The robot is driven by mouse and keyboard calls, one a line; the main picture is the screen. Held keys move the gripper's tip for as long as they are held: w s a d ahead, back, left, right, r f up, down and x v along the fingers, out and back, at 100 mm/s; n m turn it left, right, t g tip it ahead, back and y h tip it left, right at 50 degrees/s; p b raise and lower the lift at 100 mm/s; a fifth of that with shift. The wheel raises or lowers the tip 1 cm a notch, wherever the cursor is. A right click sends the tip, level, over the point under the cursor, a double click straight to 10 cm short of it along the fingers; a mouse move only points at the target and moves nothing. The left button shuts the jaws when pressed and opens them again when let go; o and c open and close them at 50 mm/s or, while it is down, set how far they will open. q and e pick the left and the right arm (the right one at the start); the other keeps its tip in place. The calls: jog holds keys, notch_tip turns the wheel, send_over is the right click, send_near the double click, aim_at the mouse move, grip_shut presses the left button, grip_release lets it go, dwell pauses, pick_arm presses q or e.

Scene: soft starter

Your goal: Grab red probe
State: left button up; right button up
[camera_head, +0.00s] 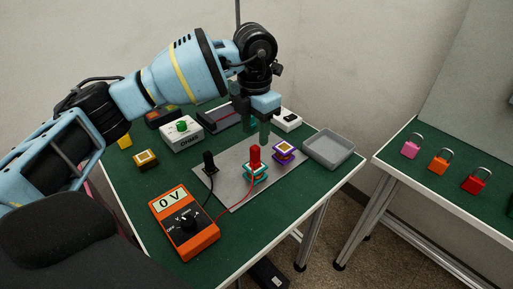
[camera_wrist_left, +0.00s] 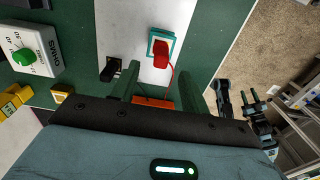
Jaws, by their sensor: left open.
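The red probe (camera_head: 255,157) stands upright on a teal-and-white block (camera_head: 254,174) on the grey metal plate; a red wire runs from it to the orange multimeter (camera_head: 184,222). The red probe (camera_wrist_left: 161,54) also shows in the left wrist view, beyond the fingertips and between their lines. My left gripper (camera_head: 256,130) is open and empty, pointing down above and behind the probe, apart from it. It also shows in the left wrist view (camera_wrist_left: 160,72). The black probe (camera_head: 209,163) stands on the plate to the left.
A purple block (camera_head: 284,150) stands close right of the probe, and a grey tray (camera_head: 328,149) lies farther right. A white box with a green knob (camera_head: 182,133) and a yellow-brown block (camera_head: 146,160) are at left. Padlocks (camera_head: 439,161) stand on another table.

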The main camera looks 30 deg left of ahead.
aim_at(255, 147)
pick_arm(q)
jog(key=shift+w+a, duration=0.1)
jog(key=shift+s, duration=0.25)
jog(key=shift+s+d+f, duration=0.1)
jog(key=shift+d+f, duration=0.1)
jog(key=shift+f, duration=3.6)
pick_arm(e)
jog(key=shift+d+r, duration=0.15)
jog(key=shift+s, duration=0.1)
pick_arm(q)
grip_shut()
pick_arm(e)
jog(key=shift+s, duration=0.4)
